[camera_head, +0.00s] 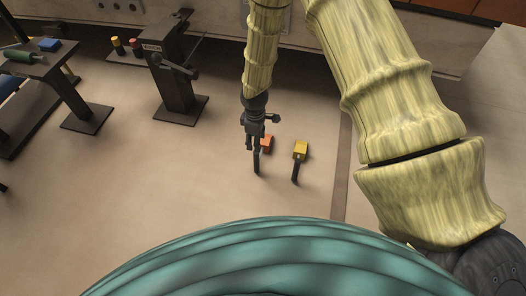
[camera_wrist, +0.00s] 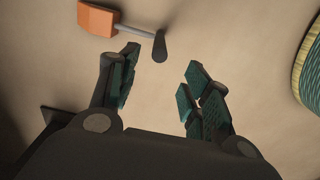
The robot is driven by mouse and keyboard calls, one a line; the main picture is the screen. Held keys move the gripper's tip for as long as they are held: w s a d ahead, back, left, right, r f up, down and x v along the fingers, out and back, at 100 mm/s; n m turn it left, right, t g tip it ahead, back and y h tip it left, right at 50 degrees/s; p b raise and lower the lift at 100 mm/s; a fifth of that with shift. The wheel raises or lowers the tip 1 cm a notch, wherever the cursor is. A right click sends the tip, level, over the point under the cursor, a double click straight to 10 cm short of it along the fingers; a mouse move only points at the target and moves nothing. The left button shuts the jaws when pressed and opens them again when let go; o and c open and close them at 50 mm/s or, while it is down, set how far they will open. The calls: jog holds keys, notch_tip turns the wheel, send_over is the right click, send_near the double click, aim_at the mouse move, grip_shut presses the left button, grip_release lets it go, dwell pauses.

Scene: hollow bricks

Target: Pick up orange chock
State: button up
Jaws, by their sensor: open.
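The orange chock (camera_head: 267,143) is an orange block with a dark handle. It is on the floor, partly hidden behind my gripper (camera_head: 255,138) in the head view. In the wrist view the orange chock (camera_wrist: 97,18) is at the upper left, and its handle reaches right to a dark rounded end just beyond my fingertips. My gripper (camera_wrist: 162,68) is open and empty. The handle end lies in front of the gap between its fingers, and the block is beyond the left finger.
A yellow chock (camera_head: 300,150) with a dark handle is on the floor just right of the orange one. A dark machine stand (camera_head: 175,75) and a table (camera_head: 30,65) holding tools are at the left. The floor around the chocks is clear.

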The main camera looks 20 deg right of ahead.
aim_at(256, 154)
notch_tip(256, 154, down, 6)
jog(key=shift+r+b, duration=0.1)
jog(key=shift+b, duration=1.05)
notch_tip(256, 154, down, 5)
jog(key=b, duration=0.3)
jog(key=shift+c, duration=0.4)
grip_shut()
